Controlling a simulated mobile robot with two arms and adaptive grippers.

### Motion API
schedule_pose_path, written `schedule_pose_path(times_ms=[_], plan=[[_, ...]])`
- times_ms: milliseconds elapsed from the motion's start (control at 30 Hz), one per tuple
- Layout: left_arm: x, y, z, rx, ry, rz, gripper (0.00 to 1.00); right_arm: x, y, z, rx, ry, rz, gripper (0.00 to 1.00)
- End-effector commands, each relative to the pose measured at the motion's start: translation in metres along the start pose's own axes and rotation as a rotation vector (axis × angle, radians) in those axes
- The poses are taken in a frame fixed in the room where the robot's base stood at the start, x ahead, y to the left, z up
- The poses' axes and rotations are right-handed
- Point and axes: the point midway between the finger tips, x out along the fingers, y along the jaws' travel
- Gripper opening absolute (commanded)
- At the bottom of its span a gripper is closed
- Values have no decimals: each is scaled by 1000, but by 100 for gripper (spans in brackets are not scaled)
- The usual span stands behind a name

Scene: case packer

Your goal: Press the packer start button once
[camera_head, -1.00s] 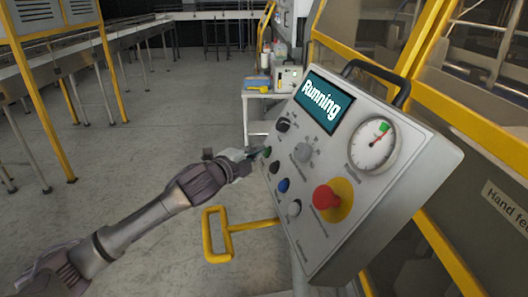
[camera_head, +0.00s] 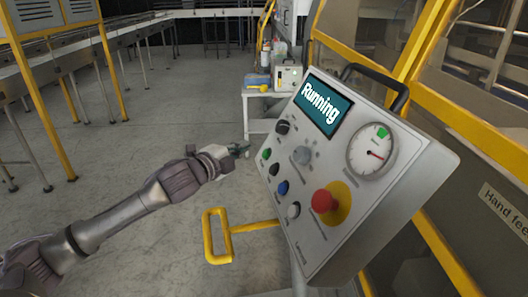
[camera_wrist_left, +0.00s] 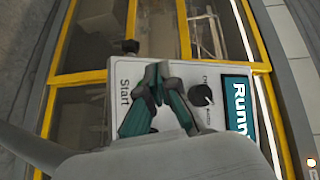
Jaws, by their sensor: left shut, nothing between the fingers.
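The control panel (camera_head: 345,200) is a tilted light-grey box whose screen (camera_head: 322,104) reads "Running". The green button (camera_head: 266,154) is at the panel's left edge. My left gripper (camera_head: 246,149) is shut and empty, just left of the green button and apart from the panel in the head view. My right gripper is not in view.
Black (camera_head: 274,170), blue (camera_head: 283,187) and white (camera_head: 293,210) controls and a red emergency stop (camera_head: 325,200) sit close by on the panel. Open floor lies to the left.

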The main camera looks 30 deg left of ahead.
Motion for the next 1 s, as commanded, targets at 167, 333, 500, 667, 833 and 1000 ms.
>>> schedule_pose_path(times_ms=[167, 333, 500, 667, 833, 1000], plan=[[-11, -8, 9, 1, -1, 3, 0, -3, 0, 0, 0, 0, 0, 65], [-14, -10, 10, -1, 1, 1, 0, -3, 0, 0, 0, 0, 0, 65], [-14, -10, 10, -1, 1, 0, 0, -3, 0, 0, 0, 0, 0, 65], [-14, -10, 10, -1, 1, 0, 0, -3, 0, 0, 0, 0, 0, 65], [-14, -10, 10, -1, 1, 0, 0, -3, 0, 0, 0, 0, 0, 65], [-14, -10, 10, -1, 1, 0, 0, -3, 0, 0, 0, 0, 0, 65]])
